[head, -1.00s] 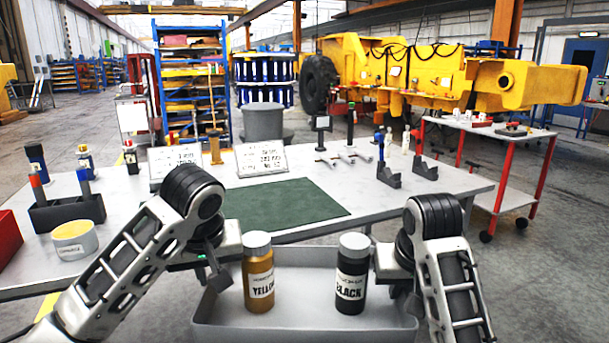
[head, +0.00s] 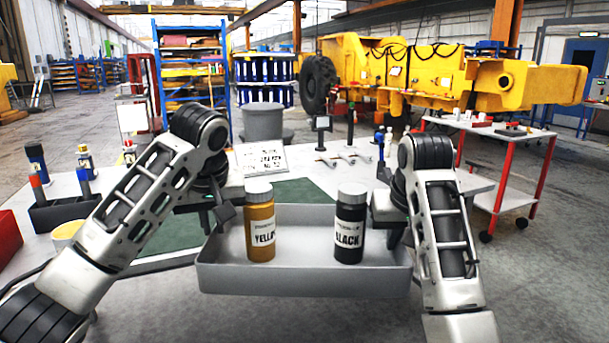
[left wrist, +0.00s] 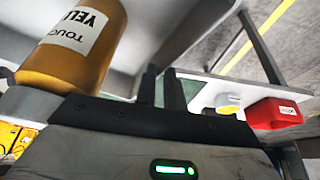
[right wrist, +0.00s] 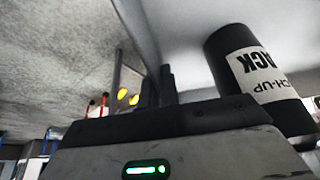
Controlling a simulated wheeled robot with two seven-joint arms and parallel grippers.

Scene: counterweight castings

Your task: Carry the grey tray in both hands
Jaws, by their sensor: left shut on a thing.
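The grey tray (head: 300,281) is level in front of me, in the air, with its far part overlapping the table in the head view. A yellow-labelled bottle (head: 260,222) and a black-labelled bottle (head: 350,225) stand upright in it, apart from each other. My left gripper (head: 222,214) is shut on the tray's left wall; its fingers also show in the left wrist view (left wrist: 162,88). My right gripper (head: 394,226) is at the right wall, its fingers close together on the wall in the right wrist view (right wrist: 160,86).
The table (head: 310,180) holds a green mat (head: 300,192), a sign (head: 262,158), a dark holder (head: 68,212) and small stands. A red bin (head: 8,238) is at the left edge. A red-legged cart (head: 505,195) stands to the right. Floor at the right front is clear.

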